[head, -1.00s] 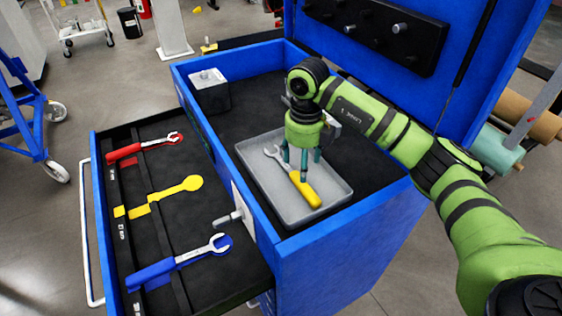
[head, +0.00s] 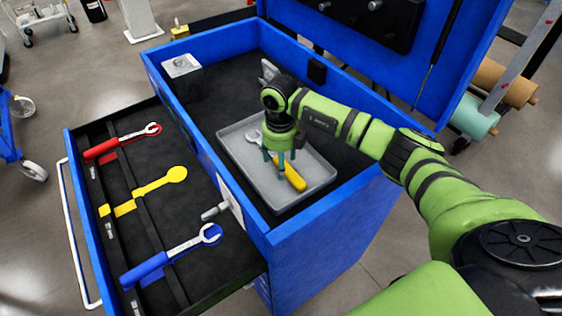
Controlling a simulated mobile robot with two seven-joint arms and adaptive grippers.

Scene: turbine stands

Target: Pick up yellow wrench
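The yellow wrench (head: 292,178) lies in a grey tray (head: 312,187) on top of the blue tool cabinet. Its yellow handle points toward the lower right and its silver jaw end toward the upper left. My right gripper (head: 281,165) points down over the wrench, with its teal fingers apart on either side of the middle of the wrench. The gripper hides that middle part. I cannot tell whether the fingers touch the wrench. My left gripper is not in view.
The open drawer (head: 215,272) holds a red wrench (head: 122,141), a blue wrench (head: 170,257) and an empty yellow wrench-shaped marking (head: 160,187). A grey block (head: 181,69) stands at the cabinet's back left corner. The raised blue lid (head: 400,75) stands behind my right arm.

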